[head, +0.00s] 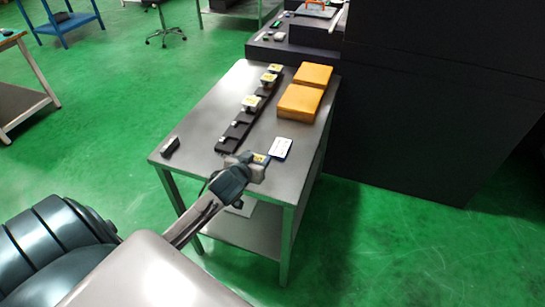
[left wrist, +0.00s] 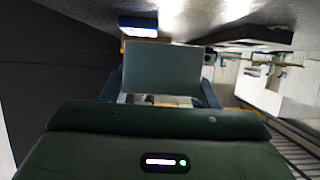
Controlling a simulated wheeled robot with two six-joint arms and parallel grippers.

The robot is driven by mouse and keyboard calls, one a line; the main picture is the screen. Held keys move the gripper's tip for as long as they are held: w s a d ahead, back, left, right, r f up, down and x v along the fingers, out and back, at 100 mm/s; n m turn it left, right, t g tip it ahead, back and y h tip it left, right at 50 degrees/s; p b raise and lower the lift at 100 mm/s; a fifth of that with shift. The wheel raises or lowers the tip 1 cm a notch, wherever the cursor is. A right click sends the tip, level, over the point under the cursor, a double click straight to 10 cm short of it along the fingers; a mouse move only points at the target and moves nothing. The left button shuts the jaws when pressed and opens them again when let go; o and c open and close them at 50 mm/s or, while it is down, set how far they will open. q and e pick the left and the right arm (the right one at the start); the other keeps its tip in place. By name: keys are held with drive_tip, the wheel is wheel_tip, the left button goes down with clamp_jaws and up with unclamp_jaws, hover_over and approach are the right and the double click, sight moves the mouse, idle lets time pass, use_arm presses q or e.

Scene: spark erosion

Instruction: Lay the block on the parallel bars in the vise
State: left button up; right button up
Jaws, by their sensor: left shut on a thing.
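My left gripper (head: 245,168) is over the near end of the steel table and is shut on a grey block (head: 258,174). In the left wrist view the block (left wrist: 162,66) shows as a plain grey face between the two fingers. The gripper hides part of it, and I cannot tell whether it touches the tabletop. My right gripper is not in view. I cannot make out the vise or the parallel bars in either view.
The steel table (head: 197,130) carries a dark rack (head: 236,131) with several yellow-topped pieces, two orange boxes (head: 299,102), a white card (head: 281,148) and a small dark piece (head: 170,146). A large dark machine (head: 420,110) stands at right.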

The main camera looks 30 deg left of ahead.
use_arm(q)
drive_tip(key=w, duration=0.1)
drive_tip(key=w+d, duration=0.1)
drive_tip(key=w, duration=0.1)
drive_tip(key=w+d+p, duration=0.1)
drive_tip(key=w, duration=0.1)
drive_tip(key=shift+w+f, duration=0.1)
drive_tip(key=shift+w, duration=0.05)
drive_tip(key=shift+w+d+f, duration=0.1)
drive_tip(key=shift+w, duration=0.15)
wheel_tip(320, 180, down, 3)
drive_tip(key=shift+r+p, duration=0.15)
drive_tip(key=shift+p, duration=0.3)
drive_tip(key=shift+f, duration=0.45)
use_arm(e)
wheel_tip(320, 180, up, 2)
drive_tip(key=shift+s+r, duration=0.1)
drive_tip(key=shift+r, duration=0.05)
use_arm(q)
drive_tip(key=shift+f, duration=0.1)
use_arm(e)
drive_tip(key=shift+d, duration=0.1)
use_arm(q)
drive_tip(key=o, duration=1.2)
